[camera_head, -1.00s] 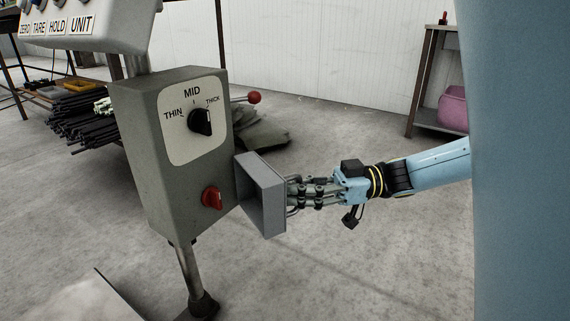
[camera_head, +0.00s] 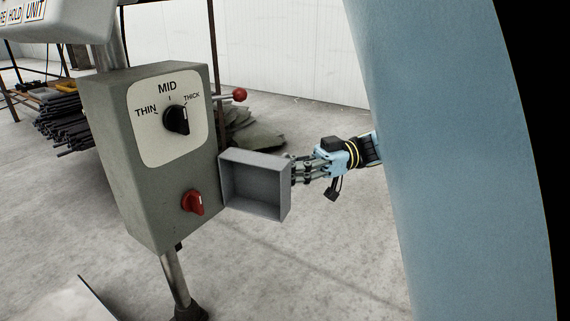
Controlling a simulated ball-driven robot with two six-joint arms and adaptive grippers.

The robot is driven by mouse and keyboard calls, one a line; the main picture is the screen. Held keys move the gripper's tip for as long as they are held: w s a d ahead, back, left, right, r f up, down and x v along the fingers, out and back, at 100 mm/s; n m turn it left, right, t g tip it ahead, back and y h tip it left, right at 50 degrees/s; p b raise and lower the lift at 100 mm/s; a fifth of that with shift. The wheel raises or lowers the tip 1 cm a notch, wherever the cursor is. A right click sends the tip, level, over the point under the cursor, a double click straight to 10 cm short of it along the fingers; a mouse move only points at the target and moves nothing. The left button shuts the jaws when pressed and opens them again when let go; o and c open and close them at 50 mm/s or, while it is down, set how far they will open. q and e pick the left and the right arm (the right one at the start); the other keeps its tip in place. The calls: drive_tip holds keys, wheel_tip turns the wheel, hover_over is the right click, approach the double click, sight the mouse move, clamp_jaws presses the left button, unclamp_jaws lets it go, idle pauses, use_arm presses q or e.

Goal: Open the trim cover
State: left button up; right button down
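The trim cover (camera_head: 256,188) is a hollow grey box lid at the lower right edge of the grey control box (camera_head: 112,150). It stands swung out to the right, with its open inside facing the view. The red trim knob (camera_head: 192,202) is exposed on the box front. My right gripper (camera_head: 297,170) is at the cover's outer right edge, its fingertips partly hidden behind that edge. I cannot tell whether the fingers grip the cover or only touch it. My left gripper is out of view.
Above the red knob is a black dial (camera_head: 177,119) marked THIN, MID and THICK. A lever with a red ball (camera_head: 239,95) sticks out behind the box. Dark rods (camera_head: 68,120) lie at the left. My blue arm fills the right side.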

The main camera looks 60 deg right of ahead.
drive_tip(key=shift+d+f, duration=0.1)
drive_tip(key=shift+d, duration=0.15)
drive_tip(key=c, duration=1.7)
unclamp_jaws()
drive_tip(key=shift+s+d, duration=0.15)
drive_tip(key=shift+s, duration=0.05)
drive_tip(key=o, duration=0.3)
drive_tip(key=shift+w, duration=0.15)
drive_tip(key=v, duration=1.2)
